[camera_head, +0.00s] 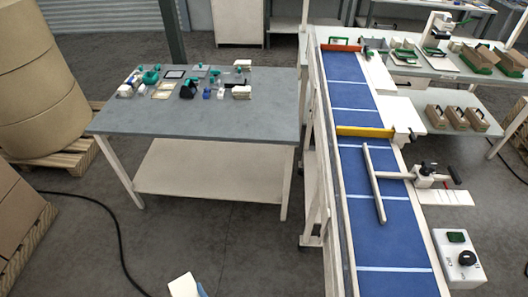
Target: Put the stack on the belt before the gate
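A blue belt (350,94) with white cross lines runs along a conveyor at the right. A yellow bar (365,132) crosses it midway and an orange-red bar (341,48) crosses its far end. A pale T-shaped bar (374,186) reaches over the belt nearer to me. I cannot tell for sure which of these is the gate. On the grey table (210,120) lie small flat yellowish pieces (163,91) and a small pale block or stack (241,92); which is the stack is unclear. My gripper's fingers are not visible.
Tools with green and black parts (148,77) crowd the table's far half; its near half is bare. A control box (458,258) stands right of the belt. Large brown rolls (40,85) on a pallet stand left. A black cable (117,228) lies on the floor.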

